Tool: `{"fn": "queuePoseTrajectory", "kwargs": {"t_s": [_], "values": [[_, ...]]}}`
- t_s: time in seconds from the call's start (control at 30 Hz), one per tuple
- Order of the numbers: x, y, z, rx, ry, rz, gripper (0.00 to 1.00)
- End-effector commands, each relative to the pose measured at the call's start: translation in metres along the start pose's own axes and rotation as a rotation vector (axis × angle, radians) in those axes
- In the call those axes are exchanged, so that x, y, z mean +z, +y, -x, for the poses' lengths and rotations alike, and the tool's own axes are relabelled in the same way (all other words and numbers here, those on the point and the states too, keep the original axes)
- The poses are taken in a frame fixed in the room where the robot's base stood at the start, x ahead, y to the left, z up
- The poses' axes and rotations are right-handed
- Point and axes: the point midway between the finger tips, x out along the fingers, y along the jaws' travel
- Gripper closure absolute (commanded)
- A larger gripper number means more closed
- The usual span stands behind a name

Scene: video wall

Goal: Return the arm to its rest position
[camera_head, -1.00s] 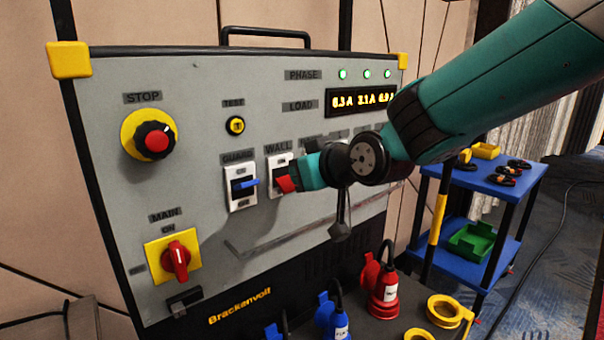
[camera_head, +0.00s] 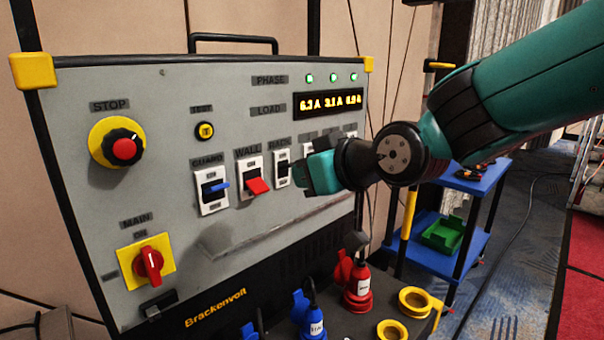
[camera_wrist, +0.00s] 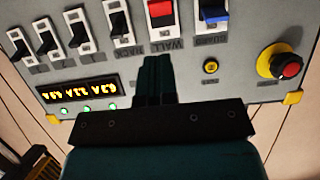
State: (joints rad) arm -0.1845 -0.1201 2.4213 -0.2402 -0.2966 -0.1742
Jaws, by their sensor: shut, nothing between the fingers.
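My teal arm (camera_head: 510,80) reaches in from the upper right of the head view. My gripper (camera_head: 300,170) is in front of the panel by the RACK switch (camera_head: 281,168), its fingers together and empty. I cannot tell whether it touches the panel. In the wrist view the closed fingers (camera_wrist: 155,75) point at the panel below the RACK and WALL labels. The red WALL switch (camera_head: 257,186) and blue GUARD switch (camera_head: 216,188) sit left of my gripper. Some switches right of RACK are partly hidden by my gripper, but black switches (camera_wrist: 78,28) show in the wrist view.
The grey panel (camera_head: 180,100) has a STOP button (camera_head: 123,150), a red MAIN knob (camera_head: 148,264) and a lit load display (camera_head: 329,104). Red (camera_head: 358,285) and blue (camera_head: 310,315) plugs stand below it. A blue shelf cart (camera_head: 470,180) is at the right; open floor lies beyond.

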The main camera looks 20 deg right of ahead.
Motion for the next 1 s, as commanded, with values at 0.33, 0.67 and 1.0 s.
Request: {"fn": "queuePoseTrajectory", "kwargs": {"t_s": [0.33,0.67,1.0], "values": [[0.001,-0.002,0.002,-0.006,-0.012,-0.003,1.0],[0.061,-0.075,0.08,-0.251,-0.551,-0.056,1.0],[0.104,-0.105,0.163,-0.376,-0.957,-0.023,1.0]]}}
